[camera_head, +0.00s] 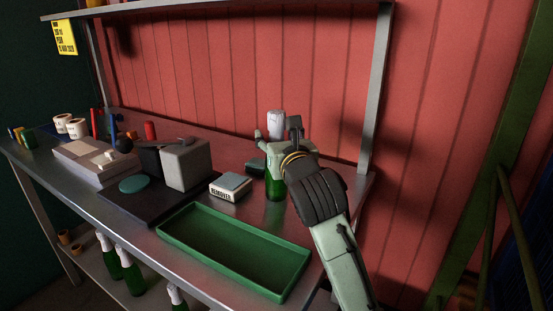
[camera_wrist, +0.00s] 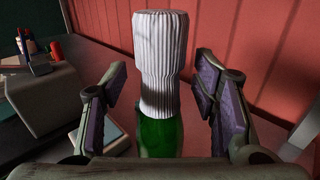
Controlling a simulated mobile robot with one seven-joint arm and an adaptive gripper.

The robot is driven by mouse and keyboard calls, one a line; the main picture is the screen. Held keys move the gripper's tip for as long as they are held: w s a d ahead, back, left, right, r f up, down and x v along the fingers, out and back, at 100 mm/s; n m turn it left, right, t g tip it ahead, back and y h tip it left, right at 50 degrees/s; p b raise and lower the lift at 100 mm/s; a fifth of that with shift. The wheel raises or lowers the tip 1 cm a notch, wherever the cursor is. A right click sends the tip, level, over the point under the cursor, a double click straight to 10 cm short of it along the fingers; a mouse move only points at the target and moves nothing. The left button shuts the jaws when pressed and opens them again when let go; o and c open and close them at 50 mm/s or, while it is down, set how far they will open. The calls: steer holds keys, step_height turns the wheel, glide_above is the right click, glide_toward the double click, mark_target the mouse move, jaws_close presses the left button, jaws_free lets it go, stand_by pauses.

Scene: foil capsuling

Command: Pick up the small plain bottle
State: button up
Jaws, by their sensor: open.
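A green bottle (camera_head: 275,189) stands upright on the bench, with a white pleated sleeve (camera_head: 276,121) over its neck. In the wrist view the sleeve (camera_wrist: 160,60) rises between my fingers, above the bottle's green shoulder (camera_wrist: 161,137). My gripper (camera_head: 277,133) is open around the upper part of this bottle. In the wrist view a gap shows between each purple-padded finger and the bottle. The bottle's lower part is hidden in the wrist view, and my gripper hides its middle in the head view.
A green tray (camera_head: 236,249) lies empty at the bench's front. A labelled box (camera_head: 230,187) and a grey block machine (camera_head: 186,164) stand left of the bottle. Several green bottles (camera_head: 132,272) stand on the lower shelf. A red wall (camera_head: 230,80) and a shelf post (camera_head: 378,90) are behind.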

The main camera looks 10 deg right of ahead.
steer(key=shift+w, duration=0.35)
steer(key=shift+c, duration=0.3)
jaws_close()
stand_by(0.6)
